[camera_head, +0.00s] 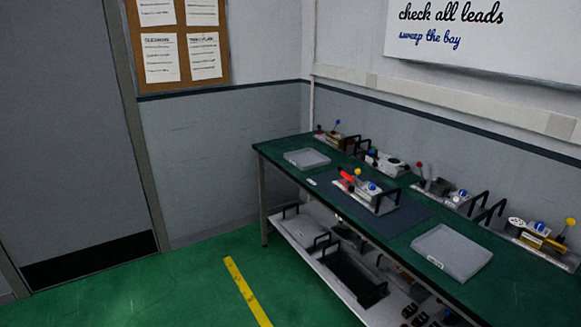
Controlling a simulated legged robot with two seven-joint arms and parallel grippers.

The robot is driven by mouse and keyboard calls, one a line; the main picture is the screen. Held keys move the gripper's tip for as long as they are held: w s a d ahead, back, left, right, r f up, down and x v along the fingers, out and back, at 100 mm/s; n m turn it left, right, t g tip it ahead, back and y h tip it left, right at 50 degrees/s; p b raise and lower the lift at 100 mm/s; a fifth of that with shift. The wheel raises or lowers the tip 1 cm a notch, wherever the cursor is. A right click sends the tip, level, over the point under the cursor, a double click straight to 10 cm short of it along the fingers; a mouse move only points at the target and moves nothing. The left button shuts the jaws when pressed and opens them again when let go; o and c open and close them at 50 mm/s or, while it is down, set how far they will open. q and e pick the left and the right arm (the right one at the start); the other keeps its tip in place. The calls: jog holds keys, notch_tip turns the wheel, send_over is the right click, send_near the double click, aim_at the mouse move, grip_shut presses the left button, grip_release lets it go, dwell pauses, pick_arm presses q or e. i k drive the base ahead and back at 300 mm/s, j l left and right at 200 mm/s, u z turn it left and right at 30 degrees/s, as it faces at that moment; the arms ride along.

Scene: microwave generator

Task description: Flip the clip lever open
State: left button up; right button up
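A small grey device (378,205) with black handles sits on a dark mat (405,218) on the green workbench. It carries a bright red part (347,176), a yellow ball-topped stick (358,172) and a blue knob (372,187). The clip lever is too small to make out with certainty; I cannot tell whether the red part is it or how it is set. Neither of my grippers is in view, and nothing touches the device.
The green workbench (283,148) runs along the right wall. Similar devices (388,164) line its back edge. Grey trays (306,158) (452,251) lie on it.

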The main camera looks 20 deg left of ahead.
aim_at(358, 172)
jog(key=u, duration=0.15)
jog(key=i+z, duration=0.1)
jog(key=z, duration=0.25)
jog(key=i+j+z, duration=0.1)
jog(key=z, duration=0.25)
jog(key=i+j+z, duration=0.15)
jog(key=i+j, duration=0.2)
jog(key=i+j+z, duration=0.15)
jog(key=i+j, duration=0.25)
jog(key=i+j+z, duration=0.15)
jog(key=i+j, duration=0.15)
jog(key=i+j+z, duration=0.15)
jog(key=i+j, duration=0.15)
jog(key=j, duration=0.3)
